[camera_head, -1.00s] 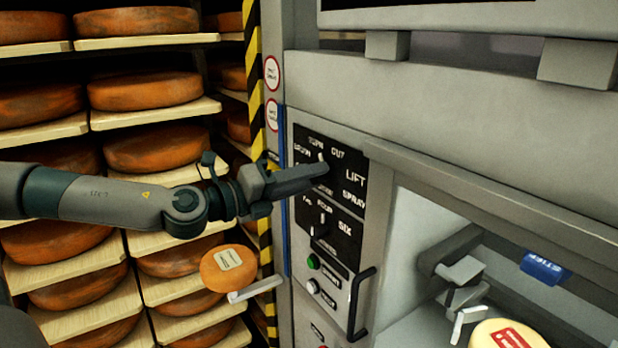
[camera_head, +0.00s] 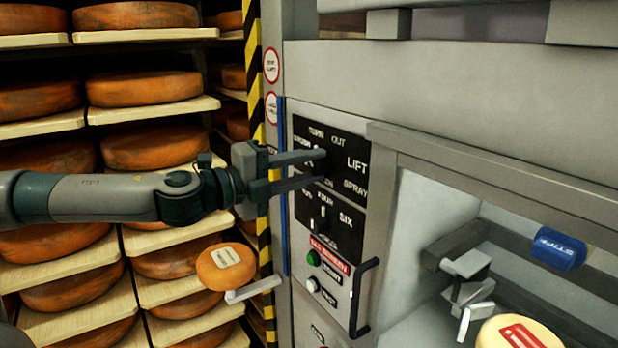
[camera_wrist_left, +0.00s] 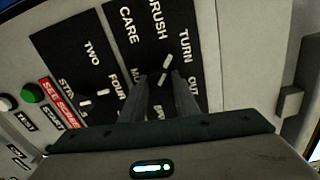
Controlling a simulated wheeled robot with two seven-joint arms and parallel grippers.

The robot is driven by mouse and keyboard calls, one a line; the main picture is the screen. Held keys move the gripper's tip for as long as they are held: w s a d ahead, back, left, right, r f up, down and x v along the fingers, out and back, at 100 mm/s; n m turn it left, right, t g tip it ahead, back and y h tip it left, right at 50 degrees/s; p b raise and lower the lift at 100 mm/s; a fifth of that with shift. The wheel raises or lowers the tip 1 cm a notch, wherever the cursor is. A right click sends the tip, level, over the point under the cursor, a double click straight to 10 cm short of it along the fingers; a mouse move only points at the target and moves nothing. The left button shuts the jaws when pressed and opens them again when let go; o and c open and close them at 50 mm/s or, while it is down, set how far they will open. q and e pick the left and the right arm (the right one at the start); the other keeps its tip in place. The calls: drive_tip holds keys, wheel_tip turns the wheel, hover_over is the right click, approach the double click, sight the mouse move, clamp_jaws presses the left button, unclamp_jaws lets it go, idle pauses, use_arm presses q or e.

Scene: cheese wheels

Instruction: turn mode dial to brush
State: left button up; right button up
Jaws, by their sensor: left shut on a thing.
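The mode dial, with a white mark (camera_wrist_left: 163,79), is on a black panel (camera_head: 338,142) lettered BRUSH, TURN, OUT, LIFT and SPRAY, with some words partly hidden. My left gripper (camera_head: 320,167) reaches in from the left, its two fingers one above the other at the panel. In the left wrist view the gripper (camera_wrist_left: 160,80) has a finger on each side of the dial and is shut on it. The fingers hide much of the knob, so its exact pointing is hard to tell. My right gripper is out of view.
A second dial (camera_head: 322,222) sits below, with a red label (camera_head: 328,254), a green button (camera_head: 312,258), a white button (camera_head: 312,285) and a dark handle (camera_head: 360,298). Cheese-laden shelves (camera_head: 145,118) stand at left. An open chamber at right holds a blue STIFF block (camera_head: 558,248) and a pale cheese (camera_head: 515,333).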

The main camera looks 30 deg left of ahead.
use_arm(q)
drive_tip(key=n+b, duration=0.1)
drive_tip(key=n, duration=0.1)
drive_tip(key=shift+f+n+b, duration=0.1)
drive_tip(key=shift+n+b, duration=0.25)
drive_tip(key=shift+n, duration=0.45)
drive_tip(key=o, duration=1)
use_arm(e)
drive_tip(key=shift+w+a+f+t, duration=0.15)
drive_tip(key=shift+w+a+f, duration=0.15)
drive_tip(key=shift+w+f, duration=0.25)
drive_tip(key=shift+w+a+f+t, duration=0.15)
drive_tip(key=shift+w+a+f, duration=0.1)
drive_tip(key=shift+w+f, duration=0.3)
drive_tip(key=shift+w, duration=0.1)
